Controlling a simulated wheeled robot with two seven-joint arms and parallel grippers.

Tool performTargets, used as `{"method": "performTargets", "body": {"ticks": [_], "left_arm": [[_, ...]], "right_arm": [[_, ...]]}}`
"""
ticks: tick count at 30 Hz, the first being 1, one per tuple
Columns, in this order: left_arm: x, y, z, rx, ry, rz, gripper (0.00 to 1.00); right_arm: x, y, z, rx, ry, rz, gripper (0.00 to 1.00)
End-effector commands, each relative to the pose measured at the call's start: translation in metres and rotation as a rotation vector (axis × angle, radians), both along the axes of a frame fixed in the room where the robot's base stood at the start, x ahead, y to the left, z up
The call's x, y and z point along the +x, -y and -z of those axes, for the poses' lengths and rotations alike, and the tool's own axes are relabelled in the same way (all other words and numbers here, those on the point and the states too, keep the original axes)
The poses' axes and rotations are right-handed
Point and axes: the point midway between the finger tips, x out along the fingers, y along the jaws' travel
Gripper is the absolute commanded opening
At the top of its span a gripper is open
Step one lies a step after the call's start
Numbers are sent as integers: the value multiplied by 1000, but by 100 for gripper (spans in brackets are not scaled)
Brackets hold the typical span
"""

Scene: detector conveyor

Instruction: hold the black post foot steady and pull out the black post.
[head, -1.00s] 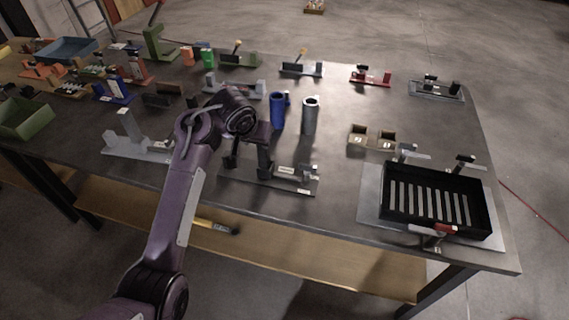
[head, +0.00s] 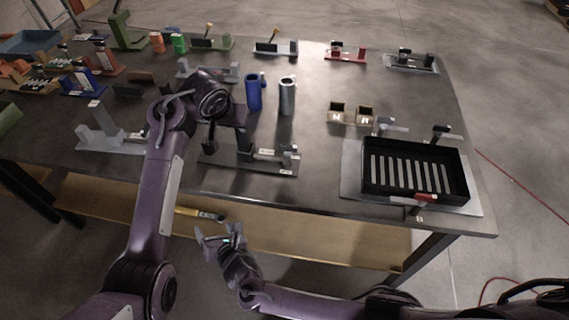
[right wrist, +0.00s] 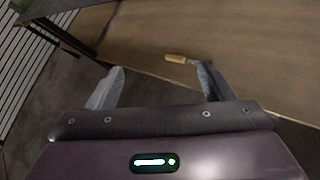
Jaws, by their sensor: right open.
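The black post foot (head: 222,159) is a long dark base plate near the table's front edge in the head view. A dark upright (head: 245,147), seemingly the black post, stands on it. My left gripper (head: 226,147) reaches down over the foot's left part; one dark finger hangs left of the upright. The other finger cannot be told apart from the upright, so its grip is unclear. My right gripper (head: 217,236) is open and empty, in front of the table edge and lower in the picture than the foot. Its parted fingers also show in the right wrist view (right wrist: 160,80).
A grey fixture (head: 92,145) stands left of the foot. Blue (head: 254,94) and grey (head: 287,99) cylinders stand behind it. A black slotted tray (head: 373,195) lies right. A wooden lower shelf (head: 330,240) holds a yellow-handled tool (head: 190,212). Bare tabletop lies between foot and tray.

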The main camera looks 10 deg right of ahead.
Motion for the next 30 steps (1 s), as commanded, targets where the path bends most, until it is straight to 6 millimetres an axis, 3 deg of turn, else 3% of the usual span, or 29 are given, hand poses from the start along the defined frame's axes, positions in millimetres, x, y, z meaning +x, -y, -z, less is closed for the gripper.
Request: {"method": "performTargets", "body": {"ticks": [1,4,6,12,18,23,30], "left_arm": [[0,0,0,0,0,0,36],[0,0,0,0,0,0,36],[0,0,0,0,0,0,36],[0,0,0,0,0,0,36],[0,0,0,0,0,0,36],[0,0,0,0,0,0,36],[0,0,0,0,0,0,36]], "right_arm": [[15,-12,-29,-52,92,-38,75],[37,-29,-82,-174,267,-94,75],[59,-20,-115,-274,385,-65,75],[100,93,-119,-372,422,270,75],[109,178,-127,-421,452,521,75],[108,212,-131,-441,466,622,75],[126,227,-133,-448,473,647,75]]}}
